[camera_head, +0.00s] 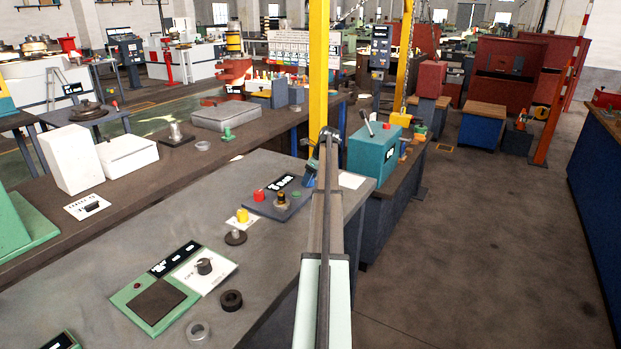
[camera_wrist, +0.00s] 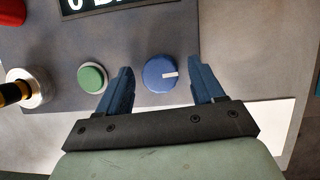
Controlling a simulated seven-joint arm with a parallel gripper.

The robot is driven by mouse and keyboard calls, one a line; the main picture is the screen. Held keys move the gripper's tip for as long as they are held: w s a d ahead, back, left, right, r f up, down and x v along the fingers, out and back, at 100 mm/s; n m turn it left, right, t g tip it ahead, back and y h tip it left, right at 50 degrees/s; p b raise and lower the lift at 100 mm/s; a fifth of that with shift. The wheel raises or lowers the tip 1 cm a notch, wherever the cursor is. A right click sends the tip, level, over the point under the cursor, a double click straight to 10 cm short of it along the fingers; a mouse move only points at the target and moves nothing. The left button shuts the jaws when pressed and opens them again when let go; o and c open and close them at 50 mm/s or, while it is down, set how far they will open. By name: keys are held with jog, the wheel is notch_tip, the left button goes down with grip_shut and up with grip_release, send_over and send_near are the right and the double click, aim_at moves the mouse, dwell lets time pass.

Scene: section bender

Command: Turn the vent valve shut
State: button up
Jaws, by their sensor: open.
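A round blue knob (camera_wrist: 160,74) with a white pointer mark sits on the grey panel (camera_wrist: 60,60) in the wrist view. I take it for the vent valve; no label on it is readable. Its white mark points to the right. My gripper (camera_wrist: 160,68) is open, with one blue finger on each side of the knob and a visible gap to each. I cannot tell how high the fingertips are above the panel. In the head view my gripper (camera_head: 312,168) is over the right end of the panel (camera_head: 262,207), and the knob is hidden there.
A green button (camera_wrist: 92,78) lies just left of the left finger. A brass-and-black fitting (camera_wrist: 27,88) stands farther left. A dark display (camera_head: 283,182) and a red button (camera_head: 259,195) are on the panel. A teal box (camera_head: 376,152) stands to the right.

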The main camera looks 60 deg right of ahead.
jog(key=c, duration=1)
jog(key=shift+c, duration=0.2)
jog(key=shift+d+n, duration=0.1)
jog(key=shift+n, duration=0.2)
jog(key=n+y, duration=0.1)
jog(key=n, duration=0.2)
jog(key=shift+d+n+y, duration=0.15)
jog(key=shift+n+y, duration=0.15)
jog(key=n, duration=0.2)
jog(key=n+g+y, duration=0.1)
jog(key=n, duration=0.1)
jog(key=shift+w+d+n+y, duration=0.1)
jog(key=shift+w+n+y, duration=0.05)
jog(key=shift+n+y, duration=0.15)
jog(key=n+g, duration=0.2)
jog(key=n, duration=0.2)
jog(key=shift+w+y, duration=0.1)
jog(key=shift+y, duration=0.3)
jog(key=shift+n+g, duration=0.8)
jog(key=shift+n, duration=1.4)
jog(key=o, duration=1)
